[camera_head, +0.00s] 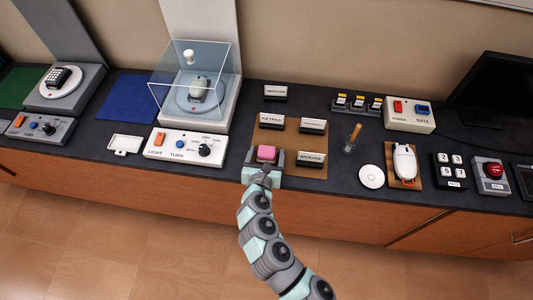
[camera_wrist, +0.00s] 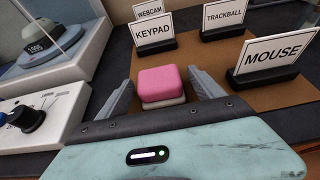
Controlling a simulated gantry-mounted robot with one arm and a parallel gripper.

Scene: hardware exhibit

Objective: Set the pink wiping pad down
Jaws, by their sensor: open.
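The pink wiping pad (camera_head: 266,153) has a pale base and sits at the front left of the brown board, near the counter's front edge. In the wrist view the pad (camera_wrist: 160,83) lies between the two grey fingers, with a visible gap on each side. My gripper (camera_head: 264,158) is open around the pad, and it also shows in the wrist view (camera_wrist: 163,95). The pad looks level. Whether its base fully touches the surface is hard to tell.
The brown board (camera_head: 292,140) carries label signs, including KEYPAD (camera_wrist: 154,34) and MOUSE (camera_wrist: 276,54). A control box (camera_head: 187,146) stands left of my gripper, below a clear display case (camera_head: 192,75). A white disc (camera_head: 371,176) and a mouse (camera_head: 404,161) lie to the right.

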